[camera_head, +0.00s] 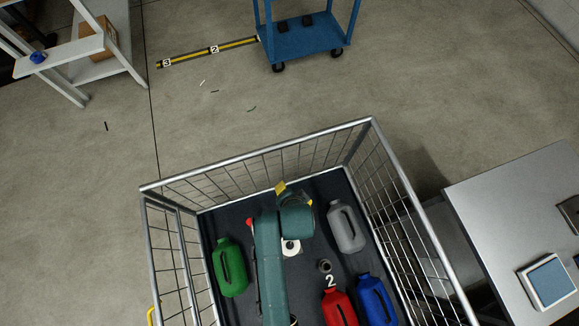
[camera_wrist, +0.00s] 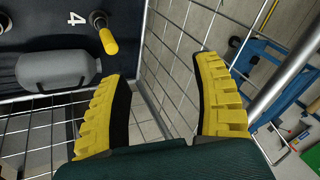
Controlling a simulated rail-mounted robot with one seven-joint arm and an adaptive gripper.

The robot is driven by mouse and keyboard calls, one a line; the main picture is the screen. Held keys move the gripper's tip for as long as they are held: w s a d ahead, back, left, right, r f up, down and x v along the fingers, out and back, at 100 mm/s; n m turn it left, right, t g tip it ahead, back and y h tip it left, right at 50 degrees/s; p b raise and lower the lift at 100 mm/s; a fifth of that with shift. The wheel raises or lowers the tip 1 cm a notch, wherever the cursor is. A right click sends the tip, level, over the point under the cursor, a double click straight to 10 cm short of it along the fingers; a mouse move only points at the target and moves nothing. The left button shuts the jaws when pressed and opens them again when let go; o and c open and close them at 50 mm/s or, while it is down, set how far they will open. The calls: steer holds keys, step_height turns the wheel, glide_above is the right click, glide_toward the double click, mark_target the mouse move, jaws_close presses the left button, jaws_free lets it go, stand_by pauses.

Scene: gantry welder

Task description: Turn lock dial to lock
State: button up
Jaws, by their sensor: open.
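No part can be surely told as the lock dial. In the wrist view a short knob (camera_wrist: 107,41) with a dark round base and a yellow end stands on the dark crate floor beside a white 4. My gripper (camera_wrist: 158,68) is open, its two yellow ribbed fingers apart with nothing between them but the wire mesh behind. The knob lies up and left of the fingers, apart from them. In the head view my gripper (camera_head: 294,195) is inside the wire crate (camera_head: 255,155), near its far wall, and is partly hidden by my teal arm.
The crate holds a grey jug (camera_head: 346,226), a green jug (camera_head: 230,268), a red jug (camera_head: 339,308), a blue jug (camera_head: 375,300) and a dark peg (camera_head: 325,266) by a white 2. A grey table (camera_head: 500,225) stands right. A blue cart (camera_head: 305,42) stands beyond open floor.

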mark_target(290, 246)
steer(key=s+f+m+g+b, duration=0.1)
steer(key=s+f+g+b, duration=0.15)
steer(key=s+f, duration=0.4)
steer(key=s+f+m+g+b, duration=0.1)
steer(key=s+f+b, duration=0.2)
steer(key=f, duration=0.7)
steer(key=s+f+m+g+b, duration=0.1)
steer(key=s+f+b, duration=0.1)
steer(key=s+f, duration=0.45)
steer(key=shift+h, duration=0.3)
steer(key=w+f+b, duration=0.1)
steer(key=f+b, duration=0.2)
steer(key=f, duration=0.2)
steer(key=w+f+b, duration=0.1)
steer(key=f+b, duration=0.3)
steer(key=f, duration=0.2)
steer(key=w+f+b, duration=0.1)
steer(key=f+b, duration=0.2)
steer(key=f, duration=0.3)
steer(key=shift+r, duration=0.1)
jaws_close()
